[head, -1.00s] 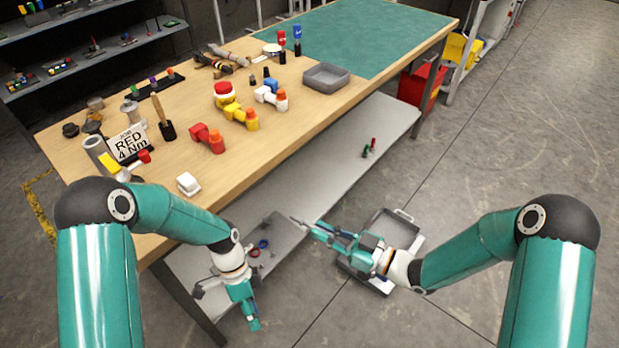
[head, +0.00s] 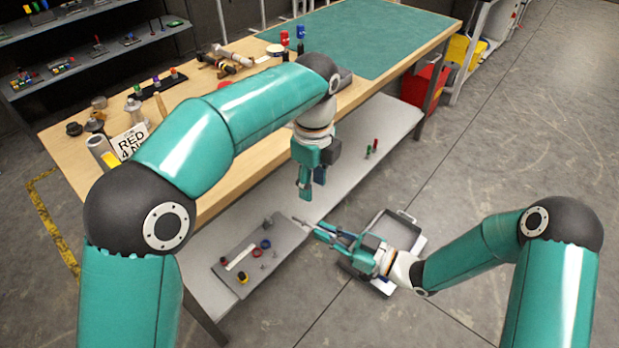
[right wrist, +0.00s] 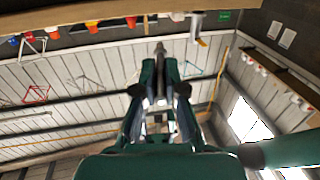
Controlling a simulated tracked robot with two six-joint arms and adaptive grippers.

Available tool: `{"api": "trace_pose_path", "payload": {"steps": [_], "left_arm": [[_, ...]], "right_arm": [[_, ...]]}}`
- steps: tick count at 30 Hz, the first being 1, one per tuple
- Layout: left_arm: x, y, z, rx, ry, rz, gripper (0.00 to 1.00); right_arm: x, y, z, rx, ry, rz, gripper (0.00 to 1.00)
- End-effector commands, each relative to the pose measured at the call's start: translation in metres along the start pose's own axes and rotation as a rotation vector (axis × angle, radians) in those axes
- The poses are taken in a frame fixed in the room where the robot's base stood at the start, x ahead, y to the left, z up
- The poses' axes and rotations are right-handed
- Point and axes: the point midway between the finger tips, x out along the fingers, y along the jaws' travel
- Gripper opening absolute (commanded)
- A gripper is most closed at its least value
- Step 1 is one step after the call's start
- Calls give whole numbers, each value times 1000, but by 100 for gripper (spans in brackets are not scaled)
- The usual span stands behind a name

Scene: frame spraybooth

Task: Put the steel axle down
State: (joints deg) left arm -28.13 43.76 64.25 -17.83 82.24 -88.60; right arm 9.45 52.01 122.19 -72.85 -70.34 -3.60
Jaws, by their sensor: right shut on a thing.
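My right gripper (head: 318,232) is low beside the lower shelf and points left. It is shut on the steel axle (head: 298,221), a small grey piece whose end sticks out past the fingertips, near the right edge of a grey tray on the shelf.
The grey tray (head: 222,268) on the lower shelf (head: 345,185) carries several small parts. A grey crate (head: 405,218) stands on the floor under my right gripper. My left arm covers part of the wooden bench top (head: 75,150).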

Motion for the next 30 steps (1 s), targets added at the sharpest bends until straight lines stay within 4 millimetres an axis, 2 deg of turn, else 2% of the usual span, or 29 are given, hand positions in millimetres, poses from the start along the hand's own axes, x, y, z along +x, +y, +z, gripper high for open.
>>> {"api": "trace_pose_path", "payload": {"steps": [18, 24, 30], "left_arm": [[98, 1, 0, -2, 1, 5, 40], [112, 1, 0, -2, 1, 3, 40], [115, 1, 0, -2, 1, 2, 40]], "right_arm": [[0, 0, 0, 0, 0, 0, 0], [0, 0, 0, 0, 1, 0, 0], [0, 0, 0, 0, 1, -1, 0]]}}
